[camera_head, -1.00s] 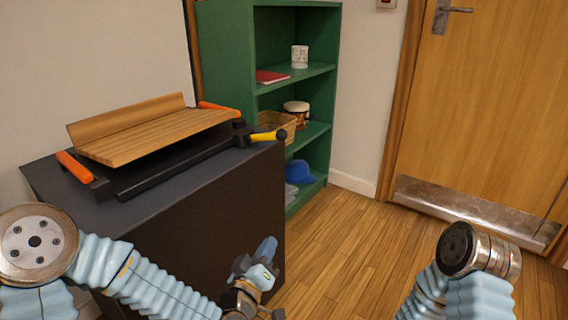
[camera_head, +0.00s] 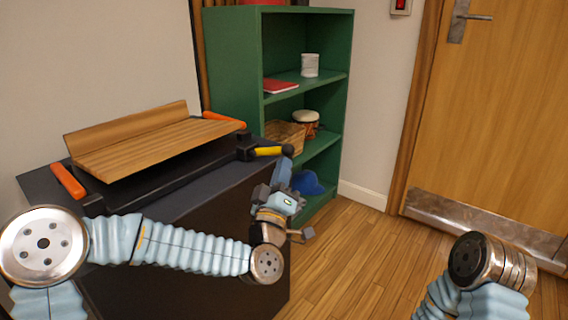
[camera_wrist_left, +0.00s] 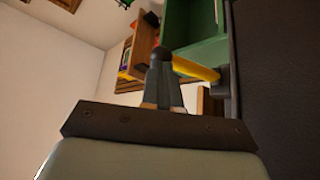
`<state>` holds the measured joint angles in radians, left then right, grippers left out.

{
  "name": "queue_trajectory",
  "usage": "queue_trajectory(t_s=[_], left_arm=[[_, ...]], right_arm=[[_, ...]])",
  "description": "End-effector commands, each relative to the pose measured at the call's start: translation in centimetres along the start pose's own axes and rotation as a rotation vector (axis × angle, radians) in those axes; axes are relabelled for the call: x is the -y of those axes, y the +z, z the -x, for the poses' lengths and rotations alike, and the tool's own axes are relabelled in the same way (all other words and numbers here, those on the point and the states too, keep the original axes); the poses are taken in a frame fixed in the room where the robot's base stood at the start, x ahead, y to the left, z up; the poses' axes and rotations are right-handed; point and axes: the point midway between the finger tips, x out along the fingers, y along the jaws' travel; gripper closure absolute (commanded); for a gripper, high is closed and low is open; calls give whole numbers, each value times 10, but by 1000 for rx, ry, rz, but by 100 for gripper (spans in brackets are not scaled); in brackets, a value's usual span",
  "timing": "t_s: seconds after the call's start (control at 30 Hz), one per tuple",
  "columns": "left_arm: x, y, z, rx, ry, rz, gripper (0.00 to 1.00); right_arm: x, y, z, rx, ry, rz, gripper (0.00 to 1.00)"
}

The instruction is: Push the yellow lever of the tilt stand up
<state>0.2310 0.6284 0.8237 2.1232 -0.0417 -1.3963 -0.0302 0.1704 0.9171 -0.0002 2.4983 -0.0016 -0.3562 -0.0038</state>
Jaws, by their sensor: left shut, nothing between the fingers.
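The tilt stand is a black frame (camera_head: 150,186) with a wooden slatted board (camera_head: 155,146) tilted on top, on a dark cabinet. Its yellow lever (camera_head: 267,151) sticks out to the right at the stand's right end, with a black knob. My left gripper (camera_head: 284,167) is shut and empty, pointing up right beneath the knob end. In the left wrist view, the yellow lever (camera_wrist_left: 195,69) and its knob lie just beyond the closed fingertips (camera_wrist_left: 163,66); I cannot tell whether they touch. My right gripper is out of view; only part of that arm shows.
The dark cabinet (camera_head: 225,215) is right behind my left arm. A green shelf (camera_head: 232,60) stands behind it, holding a basket (camera_head: 287,136), a drum (camera_head: 306,124), a white cup (camera_head: 310,65) and a blue item (camera_head: 306,183). Floor (camera_head: 365,250) is clear toward the door (camera_head: 505,120).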

Motion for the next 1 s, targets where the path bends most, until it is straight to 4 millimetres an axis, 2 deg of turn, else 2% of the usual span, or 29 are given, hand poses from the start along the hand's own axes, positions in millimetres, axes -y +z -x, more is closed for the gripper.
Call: queue_trajectory(t_s=[0.2, 1.0], left_arm=[[0, 0, -12, 0, 1, 0, 100], [-6, -8, -17, -2, -44, 65, 100]], right_arm=[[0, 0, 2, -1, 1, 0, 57], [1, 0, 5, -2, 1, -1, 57]])
